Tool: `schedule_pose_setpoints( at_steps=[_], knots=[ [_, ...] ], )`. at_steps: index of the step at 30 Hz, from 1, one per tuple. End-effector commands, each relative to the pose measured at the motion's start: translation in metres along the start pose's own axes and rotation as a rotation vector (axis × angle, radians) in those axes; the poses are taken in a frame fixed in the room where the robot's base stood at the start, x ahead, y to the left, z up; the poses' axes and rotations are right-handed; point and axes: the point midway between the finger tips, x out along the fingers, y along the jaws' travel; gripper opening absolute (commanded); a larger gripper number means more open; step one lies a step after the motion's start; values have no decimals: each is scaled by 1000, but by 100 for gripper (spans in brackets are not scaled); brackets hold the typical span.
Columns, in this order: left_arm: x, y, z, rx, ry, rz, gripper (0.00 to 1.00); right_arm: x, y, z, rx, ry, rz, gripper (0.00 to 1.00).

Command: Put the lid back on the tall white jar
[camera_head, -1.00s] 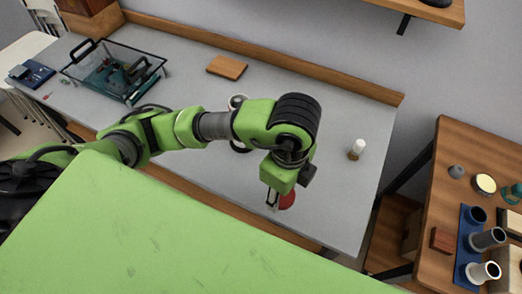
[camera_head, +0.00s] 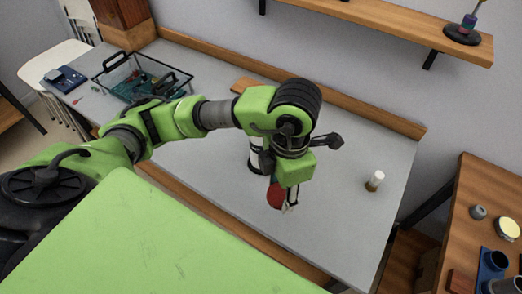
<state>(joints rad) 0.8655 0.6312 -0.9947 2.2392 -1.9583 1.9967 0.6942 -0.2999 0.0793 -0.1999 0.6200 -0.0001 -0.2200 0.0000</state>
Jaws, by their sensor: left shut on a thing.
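My left gripper (camera_head: 288,203) is shut on a round red lid (camera_head: 275,194), which it holds tilted steeply, its flat face partly showing. The gripper hangs over the front part of the grey table, and the gap beneath is hard to judge. A tall white jar (camera_head: 254,158) with a dark base stands on the table just left of and behind the gripper. My arm hides the jar's top and part of its side. My right gripper is not in view.
A small white-topped bottle (camera_head: 375,181) stands on the right of the grey table (camera_head: 340,215). A wire-edged basket (camera_head: 140,79) with tools and a wooden block (camera_head: 243,85) lie farther back. A brown side table (camera_head: 478,190) with several items stands at right.

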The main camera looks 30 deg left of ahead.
Motion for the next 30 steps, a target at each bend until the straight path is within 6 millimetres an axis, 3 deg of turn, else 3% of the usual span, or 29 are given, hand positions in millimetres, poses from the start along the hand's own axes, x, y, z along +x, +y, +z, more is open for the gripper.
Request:
schedule_pose_setpoints(
  at_steps=[30],
  knots=[
    [-46, 49, -19, 2081, -11, 12, 36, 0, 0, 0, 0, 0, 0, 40]
  ],
)
